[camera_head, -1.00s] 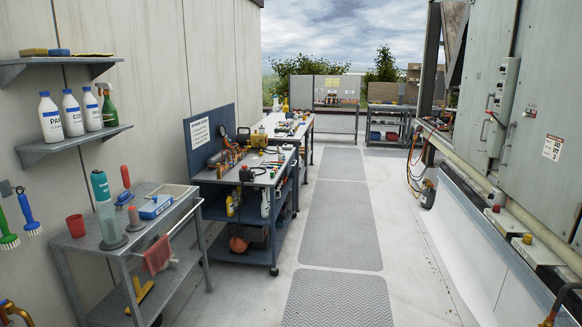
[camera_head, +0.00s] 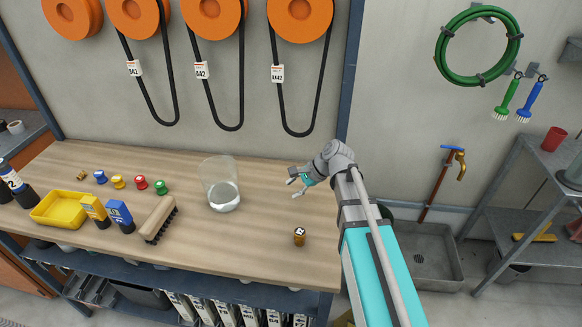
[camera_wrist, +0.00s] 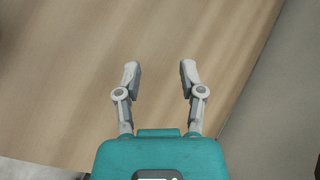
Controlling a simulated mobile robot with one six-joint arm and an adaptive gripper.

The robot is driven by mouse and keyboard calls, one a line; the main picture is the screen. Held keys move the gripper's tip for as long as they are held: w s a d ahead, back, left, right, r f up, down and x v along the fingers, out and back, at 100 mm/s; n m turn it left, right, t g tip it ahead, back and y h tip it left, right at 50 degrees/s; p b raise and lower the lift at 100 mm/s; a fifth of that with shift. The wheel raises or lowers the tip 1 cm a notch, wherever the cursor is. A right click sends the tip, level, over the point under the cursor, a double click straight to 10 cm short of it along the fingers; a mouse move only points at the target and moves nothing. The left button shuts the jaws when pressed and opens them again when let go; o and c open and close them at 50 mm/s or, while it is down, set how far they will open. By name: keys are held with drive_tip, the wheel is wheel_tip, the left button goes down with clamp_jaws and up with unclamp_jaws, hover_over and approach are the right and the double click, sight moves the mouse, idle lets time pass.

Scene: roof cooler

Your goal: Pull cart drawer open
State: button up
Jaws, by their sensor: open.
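No cart drawer shows in either current view. My gripper (camera_head: 296,186) is at the end of my teal and grey arm, over the right part of a wooden workbench (camera_head: 265,262) in the head view. In the wrist view my gripper (camera_wrist: 160,72) has its two fingers spread, with only the plain wood surface behind them. It is open and empty.
Orange belt reels hang above. A grey metal shelf table (camera_head: 545,200) stands at the right.

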drive_tip(key=s+d+n+h, duration=0.1)
drive_tip(key=s+d+n, duration=0.1)
drive_tip(key=d, duration=0.1)
drive_tip(key=s+d+f+n+h+p, duration=0.1)
drive_tip(key=s+d+n+h, duration=0.1)
drive_tip(key=d, duration=0.1)
drive_tip(key=s+d+n+h, duration=0.1)
drive_tip(key=s+d+n, duration=0.1)
drive_tip(key=s+d, duration=0.1)
drive_tip(key=shift+f+g, duration=0.25)
drive_tip(key=shift+g, duration=0.05)
drive_tip(key=s+d+n+h+p, duration=0.1)
drive_tip(key=s+d+n+h, duration=0.3)
drive_tip(key=d, duration=0.4)
drive_tip(key=shift+s+n+g+p, duration=0.3)
drive_tip(key=shift+s+n, duration=0.4)
drive_tip(key=shift+s, duration=0.15)
